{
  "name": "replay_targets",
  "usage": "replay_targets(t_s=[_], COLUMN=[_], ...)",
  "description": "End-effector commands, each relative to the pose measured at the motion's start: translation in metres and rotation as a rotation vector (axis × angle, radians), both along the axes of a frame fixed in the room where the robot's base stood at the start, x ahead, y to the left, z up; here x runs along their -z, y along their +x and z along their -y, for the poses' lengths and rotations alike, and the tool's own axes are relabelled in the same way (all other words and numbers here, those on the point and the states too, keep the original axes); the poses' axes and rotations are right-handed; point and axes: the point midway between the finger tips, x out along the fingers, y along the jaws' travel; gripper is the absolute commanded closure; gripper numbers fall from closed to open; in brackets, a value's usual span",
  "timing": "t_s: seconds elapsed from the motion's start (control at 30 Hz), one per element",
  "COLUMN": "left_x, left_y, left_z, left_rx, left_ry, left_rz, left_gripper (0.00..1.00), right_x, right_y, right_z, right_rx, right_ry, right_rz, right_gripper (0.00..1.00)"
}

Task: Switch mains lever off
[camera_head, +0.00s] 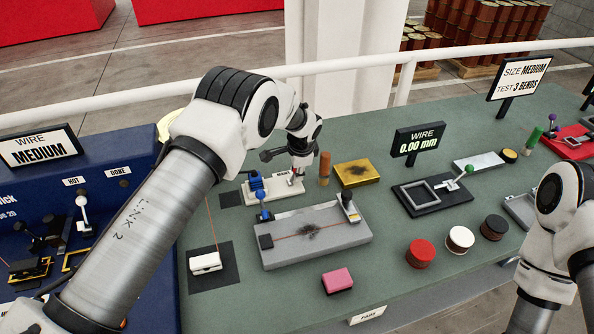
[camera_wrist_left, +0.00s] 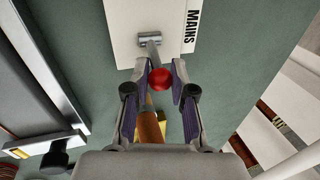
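The mains lever is a metal stem with a red ball knob (camera_wrist_left: 160,79), rising from a white plate (camera_wrist_left: 120,28) lettered MAINS in the left wrist view. In the head view the plate (camera_head: 286,190) lies on the green bench, and my gripper hides most of the lever. My left gripper (camera_wrist_left: 160,63) is open, its two fingers on either side of the red knob. The gaps there are small, and I cannot tell if a finger touches it. In the head view this gripper (camera_head: 296,172) points down over the plate. My right gripper is out of view; only its arm shows at right.
An orange-brown cylinder (camera_head: 324,168) and a yellow box (camera_head: 356,173) are close on the right. A grey tray (camera_head: 340,239) with a wire lies in front. A white rail runs behind the bench.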

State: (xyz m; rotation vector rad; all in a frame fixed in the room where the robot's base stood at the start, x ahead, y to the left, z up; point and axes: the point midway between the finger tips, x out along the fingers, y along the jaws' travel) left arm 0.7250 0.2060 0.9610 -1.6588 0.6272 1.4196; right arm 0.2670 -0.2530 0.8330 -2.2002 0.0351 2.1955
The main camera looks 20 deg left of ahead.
Motion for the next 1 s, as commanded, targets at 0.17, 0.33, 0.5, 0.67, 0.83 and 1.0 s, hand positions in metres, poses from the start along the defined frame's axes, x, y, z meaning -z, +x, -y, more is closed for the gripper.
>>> replay_targets(t_s=[0.17, 0.33, 0.5, 0.67, 0.83, 1.0], left_x=[0.004, 0.004, 0.004, 0.006, 0.012, 0.018], left_y=[-0.002, -0.003, -0.006, -0.008, -0.011, -0.013], left_z=[0.0, -0.002, -0.004, -0.008, -0.012, -0.016], left_rx=[0.001, 0.0, -0.002, -0.003, -0.005, -0.005], left_ry=[-0.001, -0.018, -0.07, -0.145, -0.228, -0.31], left_rz=[-0.004, 0.006, 0.036, 0.088, 0.146, 0.202], left_gripper=[1.0, 1.0, 1.0, 1.0, 1.0, 1.0], right_x=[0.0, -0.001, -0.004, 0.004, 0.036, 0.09], right_y=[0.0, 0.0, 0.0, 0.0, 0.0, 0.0], right_z=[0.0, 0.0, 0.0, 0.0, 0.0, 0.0], right_rx=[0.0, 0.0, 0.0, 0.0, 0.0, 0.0], right_ry=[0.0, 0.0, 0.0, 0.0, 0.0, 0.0], right_rz=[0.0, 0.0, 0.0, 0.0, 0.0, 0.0], right_gripper=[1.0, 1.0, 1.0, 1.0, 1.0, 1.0])
